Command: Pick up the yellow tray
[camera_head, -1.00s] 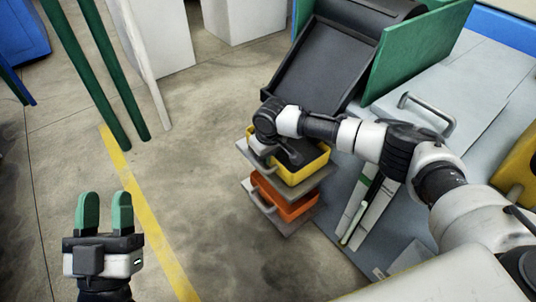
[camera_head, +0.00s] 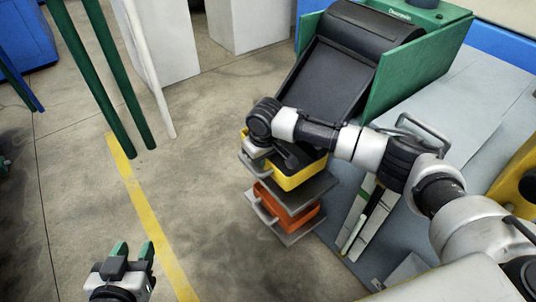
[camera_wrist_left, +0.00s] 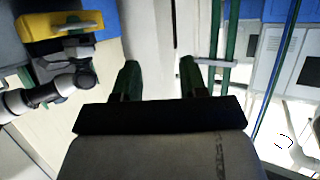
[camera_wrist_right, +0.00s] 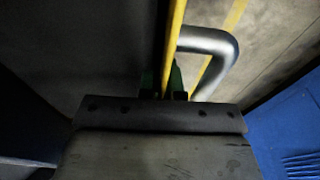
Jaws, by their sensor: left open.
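The yellow tray (camera_head: 295,181) is at the upper grey shelf plate (camera_head: 310,192) in the head view, with dark contents partly hidden by my right arm. I cannot tell for sure whether it is clear of the plate. My right gripper (camera_head: 259,151) is at its left side. In the right wrist view, the green fingers (camera_wrist_right: 162,82) are close together with the tray's yellow wall (camera_wrist_right: 173,45) between them. My left gripper (camera_head: 133,250) is open and empty over the floor at lower left; its spread fingers also show in the left wrist view (camera_wrist_left: 158,80).
An orange tray (camera_head: 290,207) sits on the lower shelf plate. A shelf handle (camera_wrist_right: 215,45) is beside my right fingers. A black chute with green sides (camera_head: 415,75) stands behind. Green posts (camera_head: 120,80) stand at left. The floor at left is mostly open.

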